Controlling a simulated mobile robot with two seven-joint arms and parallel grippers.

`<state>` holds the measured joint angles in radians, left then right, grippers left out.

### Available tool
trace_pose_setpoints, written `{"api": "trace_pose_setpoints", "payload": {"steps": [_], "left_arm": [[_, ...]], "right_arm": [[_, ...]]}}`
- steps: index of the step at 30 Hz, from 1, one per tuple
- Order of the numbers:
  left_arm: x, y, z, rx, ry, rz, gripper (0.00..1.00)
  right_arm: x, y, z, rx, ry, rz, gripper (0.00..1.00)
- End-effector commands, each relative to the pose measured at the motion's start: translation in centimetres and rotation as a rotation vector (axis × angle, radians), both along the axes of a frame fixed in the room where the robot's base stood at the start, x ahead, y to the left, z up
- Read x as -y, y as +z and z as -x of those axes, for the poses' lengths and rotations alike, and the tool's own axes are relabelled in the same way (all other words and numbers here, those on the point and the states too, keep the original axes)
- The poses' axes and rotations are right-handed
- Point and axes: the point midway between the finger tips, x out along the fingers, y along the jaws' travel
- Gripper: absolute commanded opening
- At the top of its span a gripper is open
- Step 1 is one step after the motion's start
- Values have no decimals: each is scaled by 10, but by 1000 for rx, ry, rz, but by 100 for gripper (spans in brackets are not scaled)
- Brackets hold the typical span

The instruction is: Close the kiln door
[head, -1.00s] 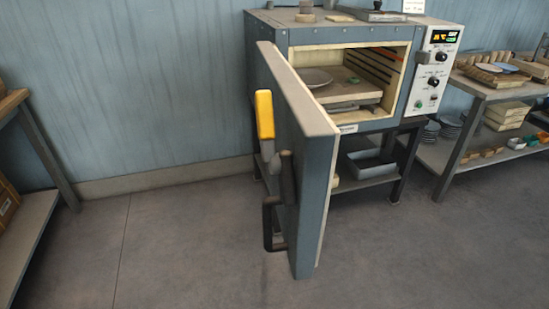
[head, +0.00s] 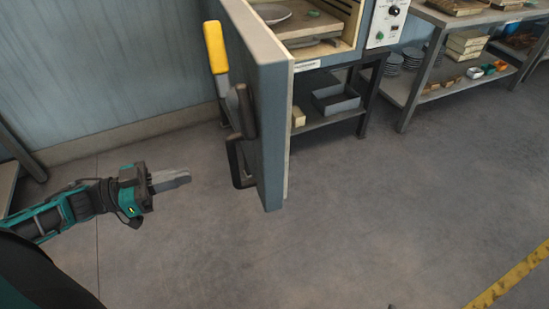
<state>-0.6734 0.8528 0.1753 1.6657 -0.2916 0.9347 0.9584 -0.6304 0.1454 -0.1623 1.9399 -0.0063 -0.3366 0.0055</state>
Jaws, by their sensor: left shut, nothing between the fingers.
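The kiln door (head: 272,150) stands wide open, swung out toward me and seen nearly edge-on. Its outer face on the left carries a lever with a yellow grip (head: 215,47) and a dark handle (head: 238,163) lower down. The kiln (head: 353,28) is behind it, its chamber open, with a plate (head: 271,14) on a shelf inside; its top is out of frame. My left gripper (head: 188,177) is shut and empty, left of the door and apart from the handle, its fingers pointing right. My right gripper is not in view.
The kiln stand (head: 340,118) holds a grey bin (head: 337,99) on its lower shelf. A shelf rack (head: 405,119) with stacked plates and small items stands at the right. The floor in front is clear, with a yellow strip (head: 510,277) at lower right.

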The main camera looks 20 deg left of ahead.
Motion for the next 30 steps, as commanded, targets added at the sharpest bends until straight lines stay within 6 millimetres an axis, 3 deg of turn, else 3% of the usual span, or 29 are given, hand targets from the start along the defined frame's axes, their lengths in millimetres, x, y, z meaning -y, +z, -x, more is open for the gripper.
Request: {"api": "trace_pose_setpoints", "payload": {"steps": [5, 21, 30], "left_arm": [[5, 3, -4, -2, -26, 5, 0], [77, 4, -73, 3, -23, 6, 0], [99, 3, -93, -1, -22, 5, 0]], "right_arm": [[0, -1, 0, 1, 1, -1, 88], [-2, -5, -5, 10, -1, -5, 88], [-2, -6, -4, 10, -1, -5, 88]]}}
